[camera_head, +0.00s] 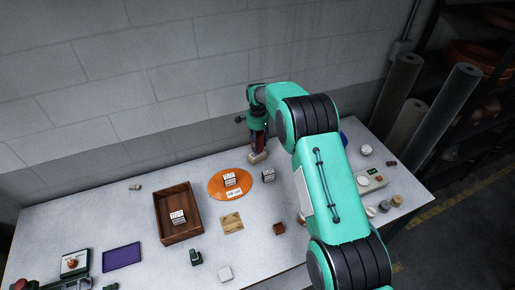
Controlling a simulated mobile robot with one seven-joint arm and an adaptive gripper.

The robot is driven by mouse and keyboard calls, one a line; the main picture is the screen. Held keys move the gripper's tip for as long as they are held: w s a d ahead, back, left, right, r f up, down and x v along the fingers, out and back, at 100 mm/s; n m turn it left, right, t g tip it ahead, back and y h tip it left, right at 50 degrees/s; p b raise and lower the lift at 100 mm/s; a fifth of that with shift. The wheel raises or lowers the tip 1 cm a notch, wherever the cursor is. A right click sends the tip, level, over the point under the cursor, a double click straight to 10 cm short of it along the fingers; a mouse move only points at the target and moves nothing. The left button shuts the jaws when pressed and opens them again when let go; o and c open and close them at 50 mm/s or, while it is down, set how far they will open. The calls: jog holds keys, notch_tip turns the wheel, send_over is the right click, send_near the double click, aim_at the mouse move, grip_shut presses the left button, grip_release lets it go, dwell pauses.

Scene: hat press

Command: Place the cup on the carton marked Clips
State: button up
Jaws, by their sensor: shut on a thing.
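My gripper (258,147) points down near the wall at the back of the table, behind the orange round mat. It is shut on a small tan object (258,158) at its tips; I cannot tell whether this is the cup or whether it touches the table. Small cartons with black and white labels show: one on the orange mat (230,179), one in the wooden tray (178,217), and one on the table (268,176) just in front of my gripper. The labels are too small to read, so I cannot tell which is marked Clips.
The orange mat (216,190) lies right of the brown wooden tray (164,225). A flat wooden piece (232,223), a purple tray (122,257) and a white cube (225,273) lie nearer. My arm covers the table's right middle. A control box (371,180) stands right.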

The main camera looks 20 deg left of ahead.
aim_at(258, 147)
jog(key=shift+f, duration=0.1)
jog(key=shift+f, duration=1.65)
jog(key=shift+f, duration=0.1)
jog(key=o, duration=1.2)
jog(key=shift+o, duration=0.2)
notch_tip(258, 147, up, 12)
